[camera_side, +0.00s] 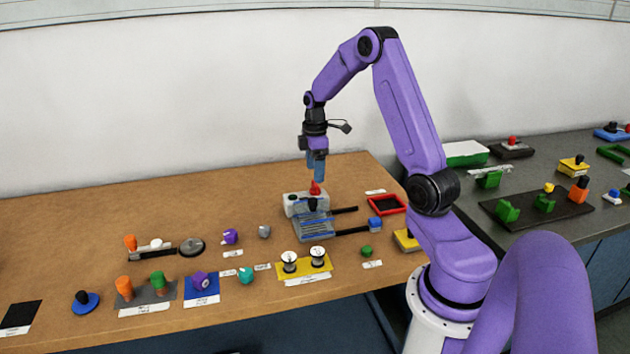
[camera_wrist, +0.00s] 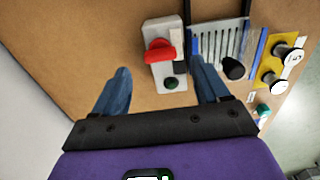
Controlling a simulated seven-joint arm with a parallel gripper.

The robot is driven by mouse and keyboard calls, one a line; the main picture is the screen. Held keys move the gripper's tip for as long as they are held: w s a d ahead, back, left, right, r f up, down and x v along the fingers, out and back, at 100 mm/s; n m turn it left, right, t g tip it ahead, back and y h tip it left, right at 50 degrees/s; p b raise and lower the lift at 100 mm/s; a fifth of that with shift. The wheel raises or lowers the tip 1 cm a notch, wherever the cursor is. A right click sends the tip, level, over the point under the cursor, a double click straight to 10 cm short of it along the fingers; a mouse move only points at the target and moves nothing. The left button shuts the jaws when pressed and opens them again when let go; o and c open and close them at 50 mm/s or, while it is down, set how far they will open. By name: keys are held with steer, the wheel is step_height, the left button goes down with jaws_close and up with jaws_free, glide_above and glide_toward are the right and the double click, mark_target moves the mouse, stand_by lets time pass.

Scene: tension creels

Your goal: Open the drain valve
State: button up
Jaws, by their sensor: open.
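A light grey box (camera_wrist: 169,66) carries a red handle (camera_wrist: 158,51) and a small dark green knob (camera_wrist: 171,83) in the wrist view; the red handle looks like the valve lever. In the side view the box (camera_side: 291,206) stands at the back of the wooden table, with the red handle (camera_side: 315,188) just below my gripper (camera_side: 316,173). In the wrist view my gripper (camera_wrist: 162,82) is open and empty, with its blue fingers spread on either side of the box. I cannot tell from these views whether either finger touches the box.
A slatted grey rack (camera_side: 314,227) with a black knob (camera_wrist: 233,68) stands right beside the box. A yellow base with two spools (camera_side: 303,265) is in front. A red-rimmed tray (camera_side: 387,205) lies to the right.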

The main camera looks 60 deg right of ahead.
mark_target(315, 188)
steer(key=shift+f, duration=2.25)
steer(key=c, duration=1.1)
